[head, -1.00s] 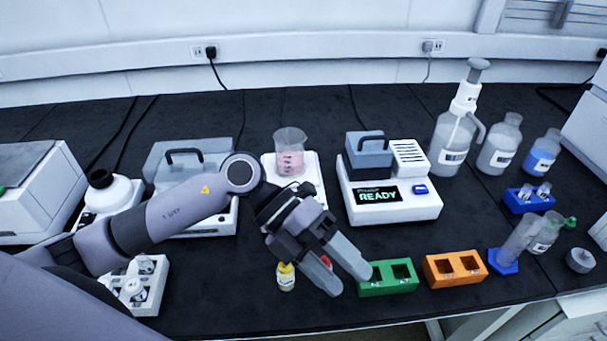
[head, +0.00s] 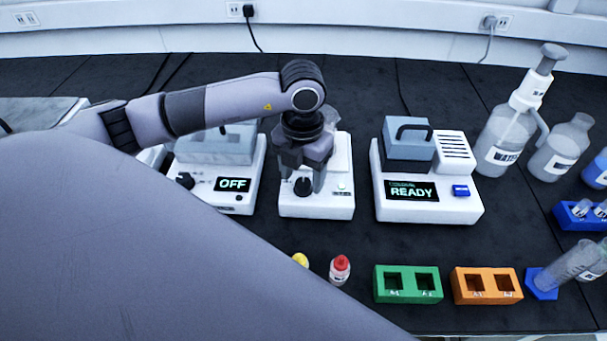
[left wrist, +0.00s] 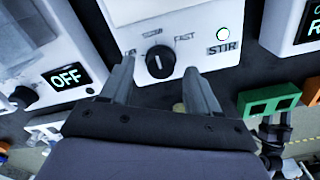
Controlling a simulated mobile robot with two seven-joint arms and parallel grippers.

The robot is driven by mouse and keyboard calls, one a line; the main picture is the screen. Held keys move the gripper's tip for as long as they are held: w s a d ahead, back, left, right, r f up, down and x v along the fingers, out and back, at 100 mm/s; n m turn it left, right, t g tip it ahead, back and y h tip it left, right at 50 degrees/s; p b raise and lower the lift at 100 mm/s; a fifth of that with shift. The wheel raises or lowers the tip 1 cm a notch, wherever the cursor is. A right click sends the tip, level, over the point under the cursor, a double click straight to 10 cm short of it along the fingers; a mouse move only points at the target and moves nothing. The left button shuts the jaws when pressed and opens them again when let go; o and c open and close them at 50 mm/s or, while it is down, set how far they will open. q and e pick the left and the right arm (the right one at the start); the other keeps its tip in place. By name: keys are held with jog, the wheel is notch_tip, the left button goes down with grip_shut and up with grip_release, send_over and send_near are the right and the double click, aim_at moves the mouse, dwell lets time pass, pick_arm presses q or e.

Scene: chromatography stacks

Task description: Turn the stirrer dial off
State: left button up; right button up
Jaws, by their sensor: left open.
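The stirrer (head: 318,209) is a white unit with a black dial (head: 302,186) on its front. The dial also shows in the left wrist view (left wrist: 160,62), its white mark running nearly upright in the picture. My left gripper (head: 301,180) is open and points down over the dial. In the left wrist view, its fingers (left wrist: 157,88) are on either side and nearer the camera; I see no contact. A dark shape at the lower right there may be my right gripper, too unclear to judge.
A unit reading "OFF" (head: 234,185) stands close left of the stirrer, and one reading "READY" (head: 412,191) close right. A red-capped vial (head: 340,269), a green rack (head: 407,284) and an orange rack (head: 486,285) stand in front. A beaker is partly hidden behind my gripper.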

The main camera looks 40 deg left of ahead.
pick_arm(q)
jog(key=shift+f, duration=0.55)
jog(key=c, duration=1)
jog(key=shift+c, duration=0.2)
jog(key=n, duration=0.6)
jog(key=shift+d+n, duration=0.1)
jog(key=shift+n, duration=0.2)
jog(key=n+p, duration=0.1)
jog(key=n, duration=0.4)
jog(key=shift+w+r, duration=0.1)
jog(key=shift+n, duration=0.3)
jog(key=o, duration=1)
